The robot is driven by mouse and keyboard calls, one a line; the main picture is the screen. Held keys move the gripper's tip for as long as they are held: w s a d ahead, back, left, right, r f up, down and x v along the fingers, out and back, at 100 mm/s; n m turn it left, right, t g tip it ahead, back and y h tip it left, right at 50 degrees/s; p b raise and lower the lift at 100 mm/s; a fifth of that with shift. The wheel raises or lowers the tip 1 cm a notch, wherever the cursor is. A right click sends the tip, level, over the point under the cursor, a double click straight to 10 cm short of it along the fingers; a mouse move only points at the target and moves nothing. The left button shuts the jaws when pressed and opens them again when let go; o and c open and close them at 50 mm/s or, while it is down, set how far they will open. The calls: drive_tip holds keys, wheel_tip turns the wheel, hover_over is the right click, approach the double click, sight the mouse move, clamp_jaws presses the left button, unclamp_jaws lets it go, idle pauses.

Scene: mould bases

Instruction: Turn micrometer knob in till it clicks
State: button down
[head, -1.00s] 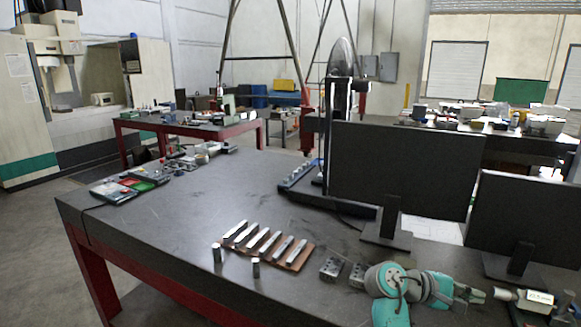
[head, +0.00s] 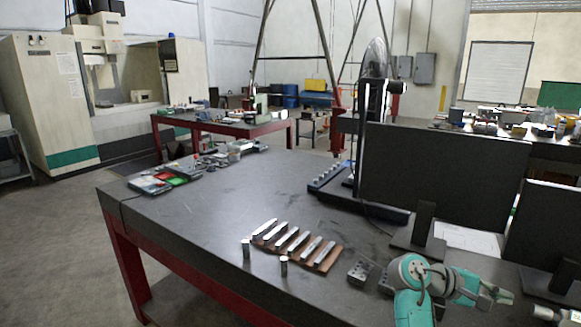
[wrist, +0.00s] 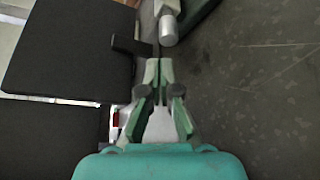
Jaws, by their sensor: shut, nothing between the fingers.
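The micrometer shows only in part at the right edge of the head view, where a pale end (head: 546,313) is visible and the rest is cut off. In the wrist view a silver cylindrical knob (wrist: 168,28) lies at the top, just ahead of my fingertips. My gripper (wrist: 159,66) is shut and empty, its fingers together at the tips. In the head view my gripper (head: 504,297) is at the lower right, to the left of the micrometer and apart from it.
Dark monitors (head: 440,185) stand behind my arm. Steel drilled blocks (head: 361,272) sit left of it. Several metal bars lie on a brown board (head: 325,262), with two small cylinders (head: 284,265) in front. The middle of the dark table (head: 220,215) is clear.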

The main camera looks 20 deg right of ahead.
sight(549, 316)
drive_tip(key=shift+s+d, duration=1)
drive_tip(key=shift+s, duration=0.2)
drive_tip(key=shift+s+d, duration=1)
drive_tip(key=shift+s, duration=0.2)
drive_tip(key=shift+f, duration=0.1)
drive_tip(key=shift+s+a+f, duration=0.2)
drive_tip(key=shift+a+f, duration=0.05)
drive_tip(key=shift+f, duration=0.25)
drive_tip(key=shift+s+a+f, duration=0.1)
drive_tip(key=shift+f, duration=0.4)
drive_tip(key=shift+a, duration=0.1)
drive_tip(key=shift+s+a+r, duration=0.1)
drive_tip(key=shift+s+a, duration=0.05)
drive_tip(key=shift+a, duration=0.1)
drive_tip(key=shift+w+a, duration=1.9)
drive_tip(key=shift+w, duration=0.3)
